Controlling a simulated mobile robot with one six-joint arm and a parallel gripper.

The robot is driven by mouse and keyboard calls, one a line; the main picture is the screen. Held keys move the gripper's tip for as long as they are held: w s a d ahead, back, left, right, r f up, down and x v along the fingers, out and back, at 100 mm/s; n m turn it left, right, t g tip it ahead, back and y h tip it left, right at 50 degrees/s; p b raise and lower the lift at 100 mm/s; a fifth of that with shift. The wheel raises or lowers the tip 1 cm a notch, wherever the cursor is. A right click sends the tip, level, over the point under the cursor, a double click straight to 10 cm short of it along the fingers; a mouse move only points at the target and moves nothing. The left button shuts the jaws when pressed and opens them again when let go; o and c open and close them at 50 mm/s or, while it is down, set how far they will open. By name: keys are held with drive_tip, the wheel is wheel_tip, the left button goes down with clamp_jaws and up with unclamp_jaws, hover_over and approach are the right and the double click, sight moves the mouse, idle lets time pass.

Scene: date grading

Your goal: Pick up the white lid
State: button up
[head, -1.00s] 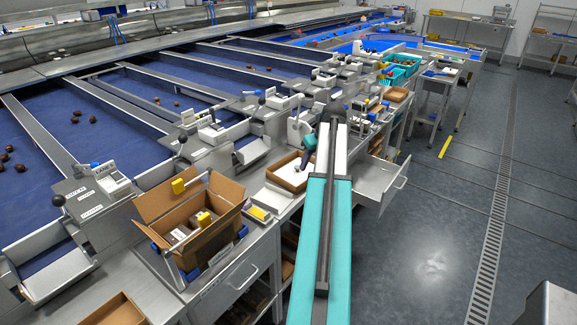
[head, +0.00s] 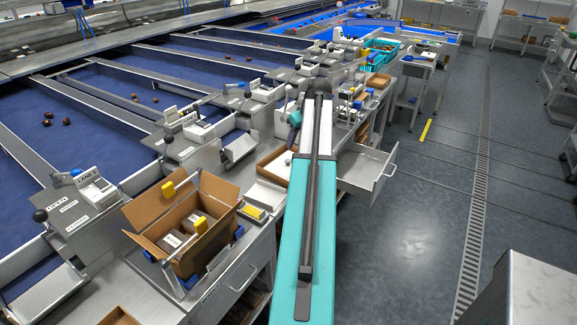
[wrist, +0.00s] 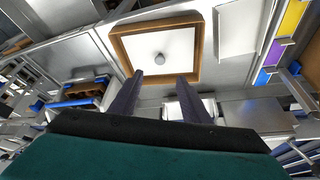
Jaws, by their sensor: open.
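The white lid (wrist: 178,42), flat and rectangular with a round grey knob (wrist: 159,58), lies inside a shallow brown tray (wrist: 204,48) in the wrist view. My gripper (wrist: 157,88) is open, its two dark fingers apart and empty. The fingertips point toward the tray's near edge and appear apart from the lid, with the knob lined up roughly between them. In the head view the brown tray (head: 264,170) sits on the bench just left of my teal arm, which hides part of it and of the lid.
An open cardboard box (head: 158,213) with packs inside stands on the bench at front left. A yellow-topped item (head: 254,212) lies near the tray. An open drawer (head: 368,168) juts out right of my arm. Blue sorting lanes (head: 85,88) fill the left; open floor lies right.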

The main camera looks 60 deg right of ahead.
drive_tip(key=p, duration=0.2)
hover_over(288, 160)
drive_tip(key=s+a, duration=0.1)
drive_tip(key=s, duration=0.2)
drive_tip(key=shift+w+f, duration=0.1)
drive_tip(key=shift+f, duration=3.7)
drive_tip(key=shift+p+x, duration=1.05)
drive_tip(key=shift+x, duration=0.05)
drive_tip(key=shift+p+x, duration=0.5)
drive_tip(key=shift+x, duration=1)
drive_tip(key=shift+r, duration=0.1)
drive_tip(key=shift+w, duration=0.1)
clamp_jaws()
drive_tip(key=shift+r, duration=0.1)
